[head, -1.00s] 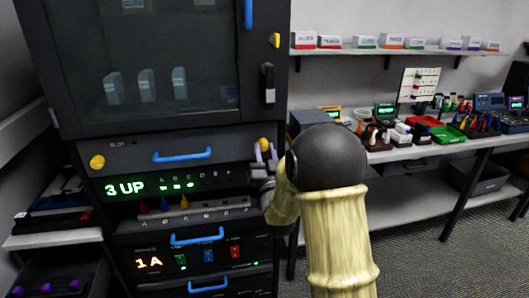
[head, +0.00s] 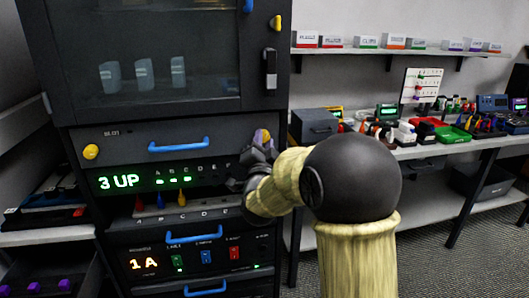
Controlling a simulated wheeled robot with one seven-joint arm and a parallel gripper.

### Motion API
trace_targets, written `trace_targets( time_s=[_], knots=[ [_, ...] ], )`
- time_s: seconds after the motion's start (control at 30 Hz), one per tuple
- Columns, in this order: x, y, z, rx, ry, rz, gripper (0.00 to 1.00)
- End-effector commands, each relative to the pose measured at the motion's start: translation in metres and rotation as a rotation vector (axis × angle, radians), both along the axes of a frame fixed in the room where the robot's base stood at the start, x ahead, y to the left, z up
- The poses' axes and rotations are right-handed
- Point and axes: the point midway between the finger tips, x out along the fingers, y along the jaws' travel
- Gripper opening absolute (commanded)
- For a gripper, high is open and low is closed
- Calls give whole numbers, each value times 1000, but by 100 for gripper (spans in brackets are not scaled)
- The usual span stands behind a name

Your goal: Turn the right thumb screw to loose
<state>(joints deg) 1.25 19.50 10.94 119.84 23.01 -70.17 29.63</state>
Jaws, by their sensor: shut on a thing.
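The right thumb screw (head: 262,136) is a yellow knob at the right end of the grey drawer panel. My dark wrist partly hides the panel below. The left thumb screw (head: 91,152), also yellow, sits at the panel's left end with nothing touching it. The panel (head: 215,142) has a blue handle (head: 179,147) in its middle and looks closed.
Below is a display unit (head: 120,181) reading "3 UP", with coloured plugs under it. A lower unit (head: 145,263) reads "1 A". A glass-fronted door (head: 150,70) is above. To the right stands a workbench (head: 440,150) with trays and devices.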

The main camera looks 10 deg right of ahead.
Motion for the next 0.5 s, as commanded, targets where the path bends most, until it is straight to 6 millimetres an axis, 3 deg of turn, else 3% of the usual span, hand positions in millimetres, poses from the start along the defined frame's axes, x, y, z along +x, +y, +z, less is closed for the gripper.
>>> trace_targets(
  time_s=[0.5],
  knots=[
    [0,3,2,491,-2,1,5]
  ],
)
